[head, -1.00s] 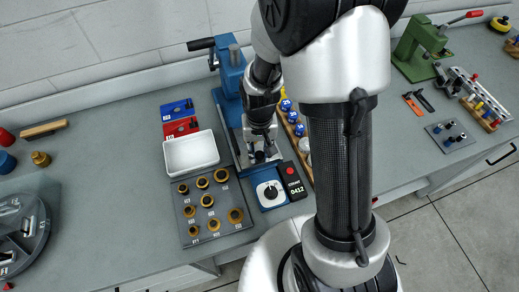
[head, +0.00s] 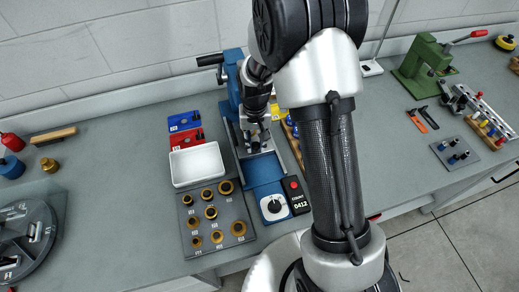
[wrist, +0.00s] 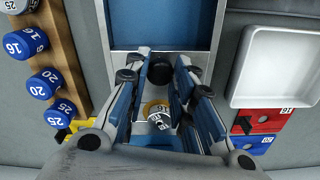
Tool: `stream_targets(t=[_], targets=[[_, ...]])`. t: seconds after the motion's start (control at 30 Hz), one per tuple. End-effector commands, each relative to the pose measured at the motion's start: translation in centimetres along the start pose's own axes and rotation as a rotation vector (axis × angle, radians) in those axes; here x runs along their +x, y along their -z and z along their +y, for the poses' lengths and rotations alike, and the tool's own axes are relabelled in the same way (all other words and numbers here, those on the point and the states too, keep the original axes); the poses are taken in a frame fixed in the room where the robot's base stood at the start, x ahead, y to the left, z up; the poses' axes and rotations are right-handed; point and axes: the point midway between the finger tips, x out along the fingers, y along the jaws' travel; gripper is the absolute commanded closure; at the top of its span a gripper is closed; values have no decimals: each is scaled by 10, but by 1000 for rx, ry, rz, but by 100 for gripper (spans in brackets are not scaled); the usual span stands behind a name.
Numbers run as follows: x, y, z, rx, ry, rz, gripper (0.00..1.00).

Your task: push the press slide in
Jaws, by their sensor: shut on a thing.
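The blue press (head: 233,90) stands at the back of the bench with its black lever to the left. Its metal slide (wrist: 125,60) lies between side rails on the blue base (head: 264,170). A bare blue strip of the base shows in front of the slide. My gripper (head: 254,147) is down over the slide. In the wrist view my gripper (wrist: 166,66) has its fingers on both sides of the slide's black knob (wrist: 160,74), shut on it. A brass ring marked 16 (wrist: 156,108) shows behind the knob, between the fingers. The fingers partly hide the slide.
A white tray (head: 175,180) and a grey plate of brass rings (head: 228,240) lie left of the press. A wooden rack of blue-capped pieces (wrist: 72,60) stands close on the other side.

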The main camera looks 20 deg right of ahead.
Motion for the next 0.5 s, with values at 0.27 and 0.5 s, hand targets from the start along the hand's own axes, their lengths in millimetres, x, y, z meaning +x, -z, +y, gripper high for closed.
stream_targets(t=[0.27, 0.5], targets=[[0, 1, 0, 0, 0, 0, 100], [0, 1, 0, 0, 0, 0, 63]])
